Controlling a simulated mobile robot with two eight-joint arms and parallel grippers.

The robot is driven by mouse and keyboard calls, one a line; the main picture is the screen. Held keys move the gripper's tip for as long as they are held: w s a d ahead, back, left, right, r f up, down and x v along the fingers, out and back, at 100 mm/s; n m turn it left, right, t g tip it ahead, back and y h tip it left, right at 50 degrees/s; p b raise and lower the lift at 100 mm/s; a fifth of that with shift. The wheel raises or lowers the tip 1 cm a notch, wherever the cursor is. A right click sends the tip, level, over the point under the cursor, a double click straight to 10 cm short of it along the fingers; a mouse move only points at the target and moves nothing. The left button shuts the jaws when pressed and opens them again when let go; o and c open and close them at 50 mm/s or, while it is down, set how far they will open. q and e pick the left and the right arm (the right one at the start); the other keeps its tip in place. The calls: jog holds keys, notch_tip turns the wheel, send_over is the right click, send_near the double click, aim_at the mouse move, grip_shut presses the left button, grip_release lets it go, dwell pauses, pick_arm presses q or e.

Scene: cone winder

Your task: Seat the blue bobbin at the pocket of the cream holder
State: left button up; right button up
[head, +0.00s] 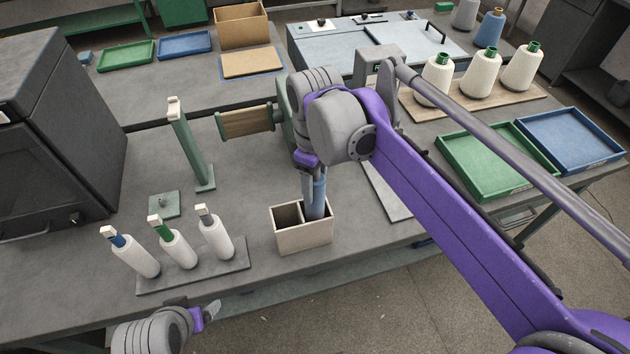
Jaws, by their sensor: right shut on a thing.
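The cream holder (304,242) is an open box with two pockets, standing near the front edge of the grey table. My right gripper (315,180) points down above its right pocket and is shut on the blue bobbin (317,203). The bobbin stands roughly upright with its lower end inside the right pocket. The pocket's front wall hides its bottom end, so I cannot tell whether it touches the floor. The left pocket looks empty. My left gripper (207,312) is low at the front edge, away from the holder; its fingers are too small to judge.
Left of the holder, a grey stand (190,273) carries three white bobbins with blue, green and grey tops. A green post (190,145) and a wound spool (247,121) stand behind. Green (490,165) and blue (570,140) trays lie at the right. Bare table lies around the holder.

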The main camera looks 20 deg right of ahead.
jog(key=shift+f, duration=0.1)
jog(key=shift+f+b, duration=0.8)
jog(key=shift+f, duration=0.7)
jog(key=o, duration=1.3)
jog(key=shift+c, duration=0.2)
jog(key=shift+r, duration=0.1)
notch_tip(320, 180, up, 11)
jog(key=shift+f+p, duration=0.15)
jog(key=shift+p, duration=0.4)
